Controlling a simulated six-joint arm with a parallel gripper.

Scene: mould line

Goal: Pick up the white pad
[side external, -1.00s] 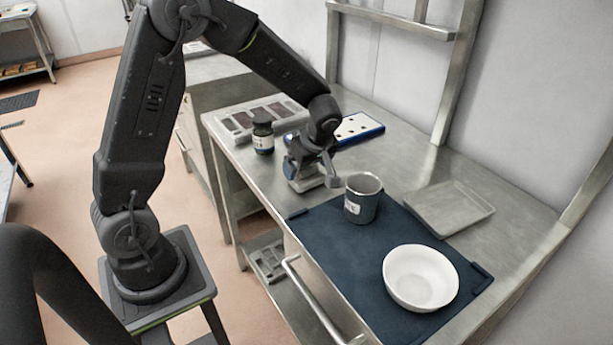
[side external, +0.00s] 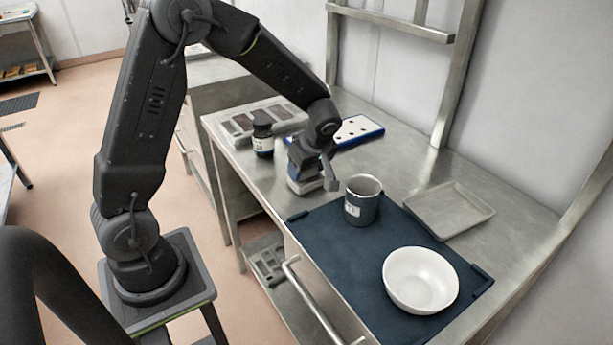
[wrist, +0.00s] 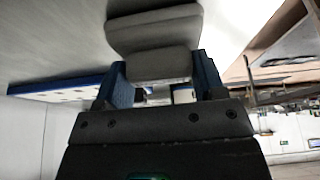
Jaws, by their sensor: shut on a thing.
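The white pad shows light grey in the wrist view (wrist: 155,32), with a rounded, cushion-like shape. My gripper (wrist: 160,68) has a blue finger on each side of it and is shut on it. In the side external view my gripper (side external: 306,178) is low at the bench, left of the dark mug, and the pale pad (side external: 303,187) shows only in part beneath it. I cannot tell whether the pad touches the bench.
A dark mug (side external: 362,207) and a white bowl (side external: 420,280) stand on a navy mat (side external: 340,262). A grey tray (side external: 449,211) lies behind. A dark bottle (side external: 263,140), a mould tray (side external: 240,124) and a blue-edged white board (side external: 357,131) are beyond my gripper.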

